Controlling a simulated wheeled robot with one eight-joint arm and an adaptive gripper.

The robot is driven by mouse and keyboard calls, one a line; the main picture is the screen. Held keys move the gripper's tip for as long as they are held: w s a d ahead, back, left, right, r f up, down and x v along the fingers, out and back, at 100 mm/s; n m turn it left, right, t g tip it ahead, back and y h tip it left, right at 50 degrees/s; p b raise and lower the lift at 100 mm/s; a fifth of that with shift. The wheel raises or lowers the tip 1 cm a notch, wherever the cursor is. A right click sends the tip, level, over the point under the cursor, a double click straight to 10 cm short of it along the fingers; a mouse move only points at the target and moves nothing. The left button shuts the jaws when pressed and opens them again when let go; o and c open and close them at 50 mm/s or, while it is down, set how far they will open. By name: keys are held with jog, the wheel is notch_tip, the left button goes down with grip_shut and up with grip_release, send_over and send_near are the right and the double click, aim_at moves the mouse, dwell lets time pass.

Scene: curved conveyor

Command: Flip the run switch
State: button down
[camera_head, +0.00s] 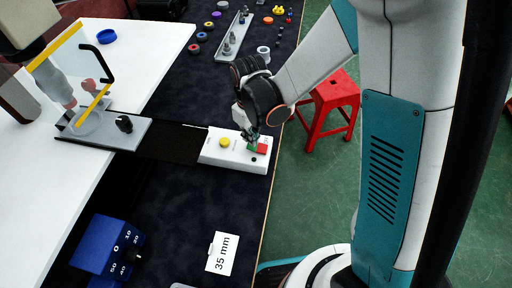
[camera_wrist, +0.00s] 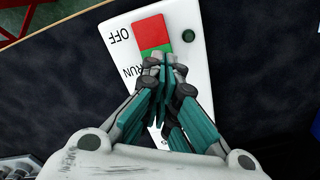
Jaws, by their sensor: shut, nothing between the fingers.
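The run switch (camera_wrist: 151,33) is a rocker with a red half and a green half, set in a white control box (camera_head: 226,158). In the wrist view, "OFF" is printed beside the red half and "RUN" beside the green half. My gripper (camera_wrist: 163,62) is shut and empty, its fingertips over the green half. Whether they touch it I cannot tell. The fingers hide part of the green half. In the head view, my gripper (camera_head: 250,138) points down at the switch, whose red part (camera_head: 262,148) shows. A yellow button (camera_head: 225,143) sits left of it on the box.
A dark belt (camera_head: 178,139) runs left from the box to a grey fixture (camera_head: 135,132) with a yellow-edged clear guard (camera_head: 55,48). A blue dial box (camera_head: 104,245) and a "35 mm" card (camera_head: 222,254) lie nearer. A red stool (camera_head: 331,104) stands right, on the floor.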

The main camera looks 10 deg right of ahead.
jog(key=shift+f+b, duration=0.8)
jog(key=shift+f, duration=0.2)
dwell(0.4)
jog(key=shift+r, duration=0.1)
jog(key=shift+r+p, duration=2.4)
jog(key=shift+r, duration=1.05)
